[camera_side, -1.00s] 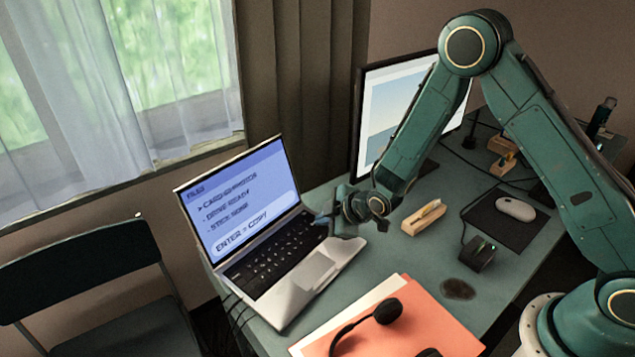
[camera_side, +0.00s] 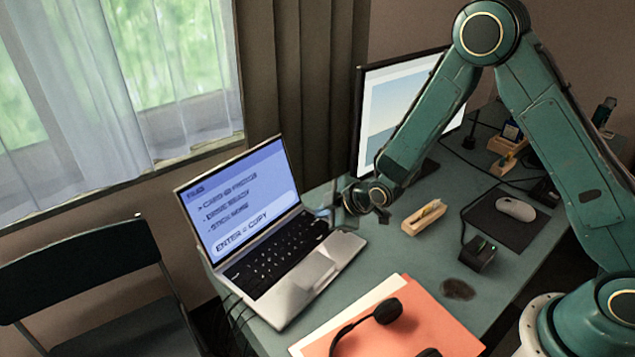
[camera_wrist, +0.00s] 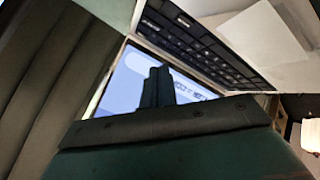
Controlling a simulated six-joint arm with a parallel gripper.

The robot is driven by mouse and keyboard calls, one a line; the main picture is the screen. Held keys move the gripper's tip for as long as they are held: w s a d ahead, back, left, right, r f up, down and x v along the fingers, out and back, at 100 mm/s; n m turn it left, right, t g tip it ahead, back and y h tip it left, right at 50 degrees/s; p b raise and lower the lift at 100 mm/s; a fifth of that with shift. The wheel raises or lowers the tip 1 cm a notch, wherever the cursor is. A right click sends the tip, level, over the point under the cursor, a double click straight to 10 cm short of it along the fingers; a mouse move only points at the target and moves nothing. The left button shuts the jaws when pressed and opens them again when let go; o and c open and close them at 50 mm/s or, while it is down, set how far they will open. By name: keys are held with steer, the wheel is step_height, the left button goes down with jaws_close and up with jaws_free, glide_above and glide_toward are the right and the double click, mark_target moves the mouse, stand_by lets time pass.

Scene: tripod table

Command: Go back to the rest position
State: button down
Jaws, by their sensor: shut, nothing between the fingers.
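My gripper (camera_side: 335,214) is shut and empty. In the side view it is just at the right edge of the open laptop's (camera_side: 318,268) keyboard, in front of the monitor. In the wrist view, my closed fingers (camera_wrist: 158,87) stand in front of the laptop screen (camera_wrist: 122,82), with the keyboard (camera_wrist: 190,40) above them. I cannot tell whether the fingertips touch the laptop. The laptop screen shows a menu with "ENTER = COPY" at the bottom.
A monitor (camera_side: 398,100) stands behind my gripper. A wooden block (camera_side: 424,217), a black box (camera_side: 479,254), a mouse (camera_side: 515,209) on a dark pad, and headphones (camera_side: 388,311) on an orange folder (camera_side: 430,318) lie on the table. A chair (camera_side: 85,270) stands at left.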

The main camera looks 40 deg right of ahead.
steer(key=shift+r, duration=0.1)
steer(key=s+d+r+m+g+h, duration=0.1)
steer(key=s+d+r+m, duration=0.2)
steer(key=s+r, duration=0.5)
steer(key=s+d+r+m, duration=0.2)
steer(key=s+r, duration=0.1)
steer(key=r, duration=0.9)
steer(key=s+d+r+m+g, duration=0.1)
steer(key=s+d+r+m, duration=0.1)
steer(key=s, duration=0.9)
steer(key=s+d+r+m+g+h, duration=0.1)
steer(key=s+r+m, duration=0.3)
steer(key=s, duration=0.7)
steer(key=shift+s+d+r, duration=0.4)
steer(key=shift+d+r, duration=0.05)
steer(key=shift+r, duration=0.1)
